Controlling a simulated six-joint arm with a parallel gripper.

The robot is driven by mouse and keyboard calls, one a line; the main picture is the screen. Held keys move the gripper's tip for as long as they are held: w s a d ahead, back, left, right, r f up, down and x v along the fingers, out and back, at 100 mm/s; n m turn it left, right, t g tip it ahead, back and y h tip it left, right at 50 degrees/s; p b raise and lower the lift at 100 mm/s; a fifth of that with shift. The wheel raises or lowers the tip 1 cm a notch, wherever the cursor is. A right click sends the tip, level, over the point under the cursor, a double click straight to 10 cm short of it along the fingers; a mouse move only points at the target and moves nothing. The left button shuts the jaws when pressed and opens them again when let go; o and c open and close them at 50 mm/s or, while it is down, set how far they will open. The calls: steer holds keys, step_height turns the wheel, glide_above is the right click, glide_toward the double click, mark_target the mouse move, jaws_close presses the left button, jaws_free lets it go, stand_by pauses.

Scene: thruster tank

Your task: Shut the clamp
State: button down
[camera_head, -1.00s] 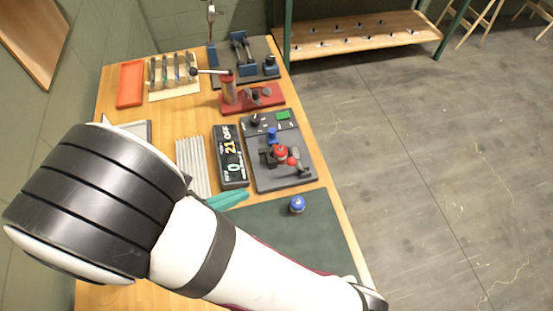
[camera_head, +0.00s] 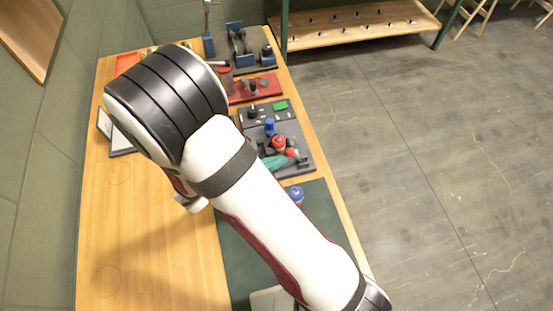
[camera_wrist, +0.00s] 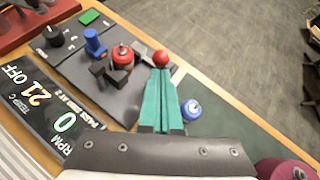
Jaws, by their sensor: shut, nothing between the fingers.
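The clamp is a dark lever assembly (camera_wrist: 108,73) on a grey base plate (camera_wrist: 110,102), with a red canister-like part (camera_wrist: 122,55) beside it. A red ball knob (camera_wrist: 161,58) is at its right side; the lever under it is mostly hidden. My gripper (camera_wrist: 160,76) has teal fingers, closed together and empty, with the tips right by the red ball knob; contact cannot be told. In the head view the gripper (camera_head: 278,161) reaches over the plate's near part, next to the red ball (camera_head: 291,153) and the red part (camera_head: 279,142).
A blue knob (camera_wrist: 95,42), black dial (camera_wrist: 56,36) and green button (camera_wrist: 88,17) are on the plate. A display (camera_wrist: 52,112) reads 0 RPM, 21, OFF. A blue-capped item (camera_wrist: 191,109) stands on the green mat (camera_head: 235,262). A red-based device (camera_head: 262,87) stands behind.

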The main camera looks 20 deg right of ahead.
steer(key=shift+d+r, duration=0.4)
stand_by(0.3)
steer(key=d+r, duration=0.2)
steer(key=d, duration=0.6)
steer(key=shift+r, duration=1)
steer(key=v, duration=1.5)
steer(key=shift+s+a, duration=0.15)
steer(key=shift+a, duration=0.2)
